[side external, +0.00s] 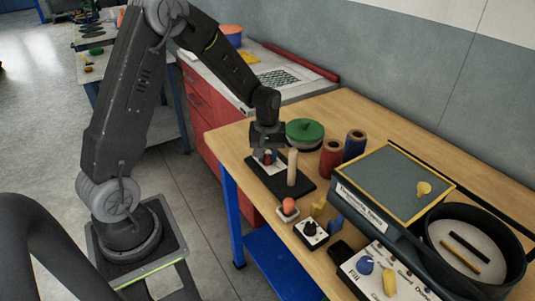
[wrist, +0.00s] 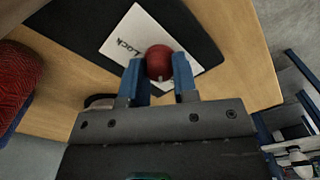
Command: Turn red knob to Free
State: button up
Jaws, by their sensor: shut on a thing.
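The red knob (wrist: 159,62) sits on a white card with the word "Lock" (wrist: 123,45) in the wrist view. A small pale mark shows at its near edge. No "Free" label can be read. My gripper (wrist: 160,70) has its two blue fingers on either side of the knob, shut on it. In the side external view my gripper (side external: 266,154) reaches down over the white card (side external: 274,183) on a black base, with a bit of the red knob (side external: 267,157) between the fingers.
A green-lidded pot (side external: 305,131), a red spool (side external: 331,159) and a blue spool (side external: 354,145) stand behind. An orange-topped button box (side external: 288,209) and a black-knobbed box (side external: 311,233) stand in front.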

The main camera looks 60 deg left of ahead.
aim_at(267, 156)
jog(key=shift+n, duration=1.1)
jog(key=o, duration=0.9)
jog(key=shift+o, duration=0.2)
notch_tip(267, 156, up, 14)
